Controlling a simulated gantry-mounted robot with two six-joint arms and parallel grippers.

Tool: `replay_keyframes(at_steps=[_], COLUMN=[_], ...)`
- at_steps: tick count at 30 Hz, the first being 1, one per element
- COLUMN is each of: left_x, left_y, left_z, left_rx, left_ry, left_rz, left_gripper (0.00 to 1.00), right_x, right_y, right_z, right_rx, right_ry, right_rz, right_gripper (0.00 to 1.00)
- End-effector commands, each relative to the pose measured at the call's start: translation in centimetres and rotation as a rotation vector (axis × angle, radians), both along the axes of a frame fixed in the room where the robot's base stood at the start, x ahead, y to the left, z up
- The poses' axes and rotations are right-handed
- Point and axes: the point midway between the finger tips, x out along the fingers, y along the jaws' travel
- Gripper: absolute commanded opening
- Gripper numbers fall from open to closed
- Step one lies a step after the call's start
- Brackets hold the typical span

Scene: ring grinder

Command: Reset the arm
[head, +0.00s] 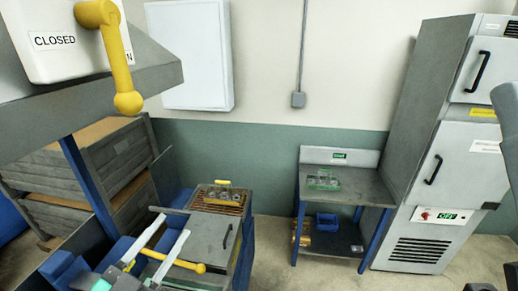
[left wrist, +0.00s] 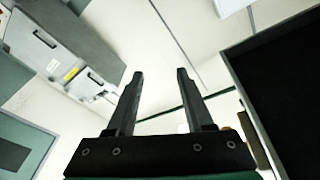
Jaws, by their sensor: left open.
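My left gripper (head: 174,224) is at the lower left of the head view, its two pale fingers pointing up and away, over the grey machine beside the blue parts. It is open, with nothing between the fingers. In the left wrist view the two dark fingers (left wrist: 160,73) stand apart, with only pale wall behind the gap.
A yellow lever (head: 118,60) hangs from a box marked CLOSED at the upper left. A grey machine (head: 208,228) with a yellow handle stands below. A small table (head: 345,188) holds clear parts. A tall grey cabinet (head: 445,165) stands right, with open floor before it.

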Motion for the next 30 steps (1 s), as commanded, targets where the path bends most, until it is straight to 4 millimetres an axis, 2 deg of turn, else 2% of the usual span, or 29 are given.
replay_keyframes(at_steps=[1, 4, 6, 9, 11, 12, 15, 19, 30], left_x=[-0.4, -2.4, -4.5, -8.5, -10.8, -12.0, -12.4, -12.3, -12.3], left_y=[-1.4, -3.2, -3.9, -3.7, -2.4, -1.2, 0.0, 0.0, 0.0], left_z=[5.3, 13.8, 19.5, 26.3, 28.8, 29.5, 29.5, 29.5, 29.5], left_rx=[-0.006, -0.057, -0.116, -0.238, -0.329, -0.403, -0.534, -0.593, -0.593], left_ry=[-0.086, -0.241, -0.351, -0.497, -0.569, -0.597, -0.591, -0.574, -0.573], left_rz=[-0.009, -0.011, -0.011, -0.006, 0.008, 0.018, 0.003, -0.029, -0.031], left_gripper=[0.52, 0.52, 0.52, 0.52, 0.52, 0.52, 0.52, 0.52, 0.52], right_x=[0.0, 0.0, 0.0, 0.0, 0.0, 0.0, 0.0, 0.0, 0.0], right_y=[0.0, 0.0, 0.0, 0.0, 0.0, 0.0, 0.0, 0.0, 0.0], right_z=[0.9, 1.7, 2.1, 2.5, 2.4, 2.3, 2.3, 2.3, 2.3], right_rx=[0.000, 0.000, 0.000, 0.000, 0.000, 0.000, 0.000, 0.000, 0.000], right_ry=[0.000, 0.000, 0.000, 0.000, 0.000, 0.000, 0.000, 0.000, 0.000], right_rz=[0.000, 0.000, 0.000, 0.000, 0.000, 0.000, 0.000, 0.000, 0.000], right_gripper=[0.50, 0.50, 0.50, 0.50, 0.50, 0.50, 0.50, 0.50, 0.50])
